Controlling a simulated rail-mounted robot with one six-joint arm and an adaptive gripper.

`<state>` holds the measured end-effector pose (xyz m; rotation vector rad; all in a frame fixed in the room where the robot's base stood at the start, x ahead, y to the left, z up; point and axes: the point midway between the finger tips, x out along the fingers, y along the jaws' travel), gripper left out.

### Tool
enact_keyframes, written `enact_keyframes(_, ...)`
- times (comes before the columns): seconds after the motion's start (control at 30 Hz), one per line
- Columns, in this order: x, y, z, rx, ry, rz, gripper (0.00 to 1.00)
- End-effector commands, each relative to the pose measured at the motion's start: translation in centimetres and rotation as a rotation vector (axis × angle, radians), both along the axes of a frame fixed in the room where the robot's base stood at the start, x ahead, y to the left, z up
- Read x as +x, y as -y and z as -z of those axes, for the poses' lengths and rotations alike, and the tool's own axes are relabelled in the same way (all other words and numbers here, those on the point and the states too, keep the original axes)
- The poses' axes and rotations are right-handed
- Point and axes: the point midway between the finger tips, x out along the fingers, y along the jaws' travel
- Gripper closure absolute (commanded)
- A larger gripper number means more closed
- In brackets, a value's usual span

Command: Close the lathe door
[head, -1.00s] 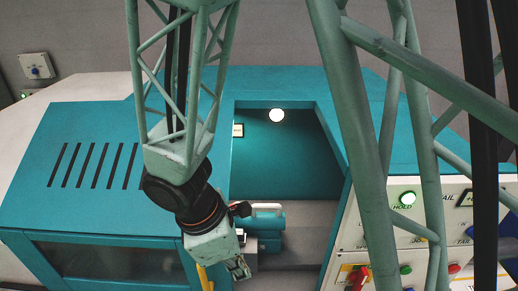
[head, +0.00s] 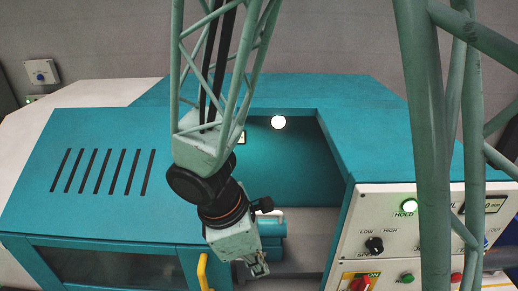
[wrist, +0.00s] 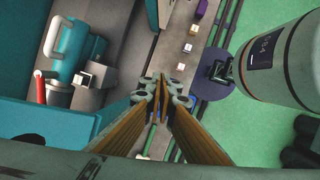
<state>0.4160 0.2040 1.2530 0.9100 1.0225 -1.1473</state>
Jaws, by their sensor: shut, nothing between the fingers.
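The teal lathe's door (head: 110,264), with a dark window, stands at the left of the opening in the head view. Its yellow handle (head: 203,270) is upright on the door's right edge. The opening (head: 290,170) to its right is uncovered, so the door is open. My gripper (head: 258,268) hangs in front of the opening, a little right of the handle and apart from it in the picture. It is shut and empty. In the wrist view its fingers (wrist: 160,88) meet at the middle. The handle cannot be made out there.
A control panel (head: 390,235) with knobs and buttons is right of the opening. The wrist view shows a teal machine part with a grey handle (wrist: 70,50) at left, small blocks (wrist: 183,47) on a grey strip, and a large grey cylinder (wrist: 295,60) at right over green floor.

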Motion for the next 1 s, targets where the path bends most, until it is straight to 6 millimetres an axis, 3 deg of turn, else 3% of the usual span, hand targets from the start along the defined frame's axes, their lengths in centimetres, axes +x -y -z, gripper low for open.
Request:
enact_keyframes(0.83,5.1,2.2,-5.0,0.046,0.098,0.191,1.00)
enact_keyframes(1.0,4.8,2.3,-5.0,0.035,0.091,0.175,1.00)
